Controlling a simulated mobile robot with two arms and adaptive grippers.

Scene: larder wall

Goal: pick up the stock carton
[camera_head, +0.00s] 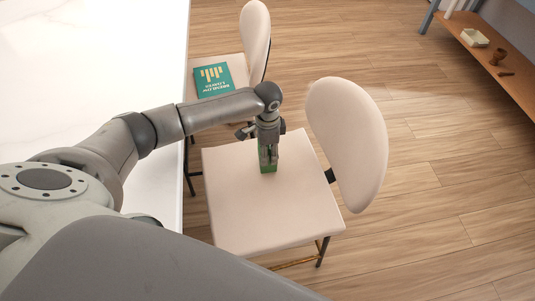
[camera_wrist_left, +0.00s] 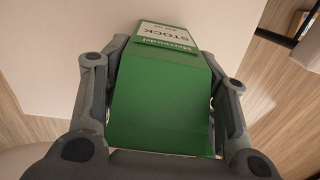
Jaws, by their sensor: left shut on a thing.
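The stock carton (camera_wrist_left: 160,105) is a green box with a white label reading "STOCK". In the left wrist view it fills the space between the two fingers of my left gripper (camera_wrist_left: 165,125), which is shut on its sides. In the head view the carton (camera_head: 268,168) shows as a small green patch at the tip of my left gripper (camera_head: 267,155), over the near cream chair seat (camera_head: 250,210). The gripper hides most of it there. I cannot tell whether the carton touches the seat. My right gripper is not in view.
The near chair's rounded backrest (camera_head: 350,145) stands right of the gripper. A second chair (camera_head: 257,35) behind holds a teal book (camera_head: 214,80). A white table (camera_head: 90,60) lies left. A wooden shelf (camera_head: 490,60) with small items is far right. Open floor (camera_head: 430,200) lies right.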

